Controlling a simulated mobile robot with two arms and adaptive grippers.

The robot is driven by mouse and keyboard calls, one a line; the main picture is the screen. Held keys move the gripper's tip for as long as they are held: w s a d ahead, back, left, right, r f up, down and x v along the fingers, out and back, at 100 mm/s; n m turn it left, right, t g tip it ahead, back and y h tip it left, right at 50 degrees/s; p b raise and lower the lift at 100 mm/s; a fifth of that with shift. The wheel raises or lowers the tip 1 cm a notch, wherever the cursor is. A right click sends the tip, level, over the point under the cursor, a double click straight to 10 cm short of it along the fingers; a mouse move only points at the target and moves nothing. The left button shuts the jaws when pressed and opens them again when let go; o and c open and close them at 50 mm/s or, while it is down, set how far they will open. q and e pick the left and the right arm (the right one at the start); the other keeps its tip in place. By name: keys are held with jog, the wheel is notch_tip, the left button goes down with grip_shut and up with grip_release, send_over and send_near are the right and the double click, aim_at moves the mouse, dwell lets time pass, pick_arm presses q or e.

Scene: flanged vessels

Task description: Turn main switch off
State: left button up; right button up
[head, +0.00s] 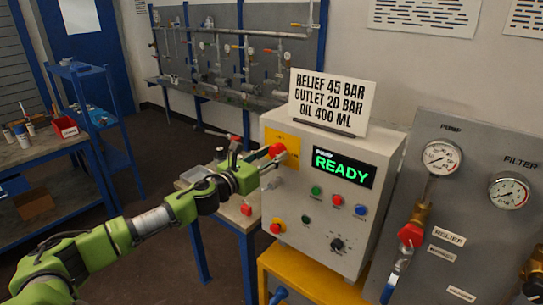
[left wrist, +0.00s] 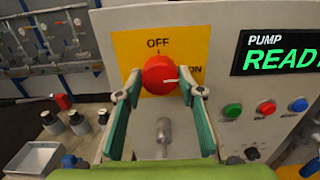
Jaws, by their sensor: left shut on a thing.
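The main switch is a red round knob (left wrist: 159,72) on a yellow plate (left wrist: 190,40) marked OFF above and ON at the right. Its white pointer line points right, toward ON. My left gripper (left wrist: 161,86) is shut on the knob, with one green-padded finger at each side. In the head view the knob (head: 277,150) shows at the upper left of the grey control box (head: 300,220), with my left gripper (head: 268,158) reaching it from the left. The box's display (head: 342,168) reads PUMP READY in green. My right gripper is not in view.
Push buttons (head: 337,199) and a black dial (head: 337,244) sit below the display. A sign card (head: 331,103) stands on the box. A gauge panel (head: 470,215) with a red-handled valve (head: 410,235) is at the right. A small table (head: 222,215) stands behind my left arm.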

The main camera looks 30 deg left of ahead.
pick_arm(q)
jog(key=shift+n, duration=0.3)
jog(key=n, duration=0.3)
jog(key=shift+n, duration=0.3)
jog(key=n+p, duration=0.1)
jog(key=n, duration=0.3)
jog(key=shift+a+n, duration=0.1)
jog(key=shift+n, duration=0.2)
jog(key=n+p, duration=0.1)
jog(key=n, duration=0.4)
jog(key=shift+f+n+p, duration=0.1)
jog(key=shift+n+p, duration=0.3)
jog(key=shift+n, duration=1.6)
jog(key=o, duration=1.1)
